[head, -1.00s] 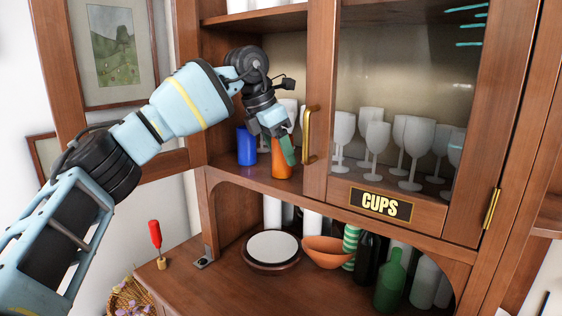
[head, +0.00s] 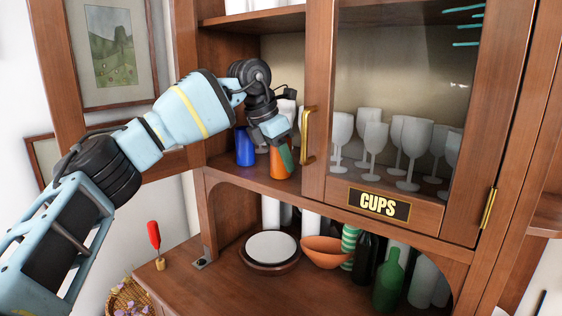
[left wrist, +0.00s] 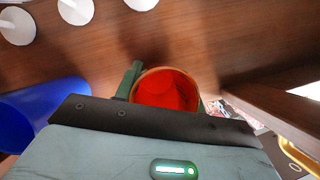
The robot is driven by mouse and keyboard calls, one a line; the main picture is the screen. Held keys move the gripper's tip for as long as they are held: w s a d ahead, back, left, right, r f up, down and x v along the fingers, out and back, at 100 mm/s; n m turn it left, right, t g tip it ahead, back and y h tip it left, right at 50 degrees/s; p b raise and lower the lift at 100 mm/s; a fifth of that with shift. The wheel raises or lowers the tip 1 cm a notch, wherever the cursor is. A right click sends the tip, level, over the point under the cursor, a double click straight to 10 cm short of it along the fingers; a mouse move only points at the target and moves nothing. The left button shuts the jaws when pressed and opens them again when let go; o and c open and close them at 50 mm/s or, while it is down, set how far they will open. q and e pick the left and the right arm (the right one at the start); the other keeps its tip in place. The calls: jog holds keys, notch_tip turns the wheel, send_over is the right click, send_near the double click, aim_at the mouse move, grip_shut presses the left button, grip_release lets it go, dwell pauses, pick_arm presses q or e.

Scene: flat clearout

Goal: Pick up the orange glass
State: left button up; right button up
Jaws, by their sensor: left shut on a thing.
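The orange glass (head: 279,164) stands on the cabinet shelf, near its front edge, left of the glass door. It also shows in the left wrist view (left wrist: 165,92), where I look down into its open top. My left gripper (head: 285,155) is at the glass from above, with a green finger against its side. It is shut on the glass. The gripper body hides part of the glass in both views. My right gripper is in neither view.
A blue glass (head: 245,147) stands just left of the orange one. White wine glasses (head: 372,140) stand behind the door with its brass handle (head: 308,135). Below are a white plate (head: 271,245), an orange bowl (head: 325,252) and bottles (head: 389,281).

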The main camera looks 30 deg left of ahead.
pick_arm(q)
jog(key=shift+r, duration=0.1)
jog(key=shift+r, duration=0.85)
jog(key=shift+s+a+r, duration=0.25)
jog(key=shift+s+r, duration=0.1)
jog(key=shift+r, duration=0.15)
jog(key=shift+s+a+r, duration=0.2)
jog(key=shift+s+r, duration=0.15)
jog(key=shift+r, duration=0.1)
jog(key=s+a+r, duration=0.1)
jog(key=s+a, duration=0.6)
jog(key=s, duration=0.5)
jog(key=shift+a, duration=0.3)
jog(key=shift+s+d, duration=0.1)
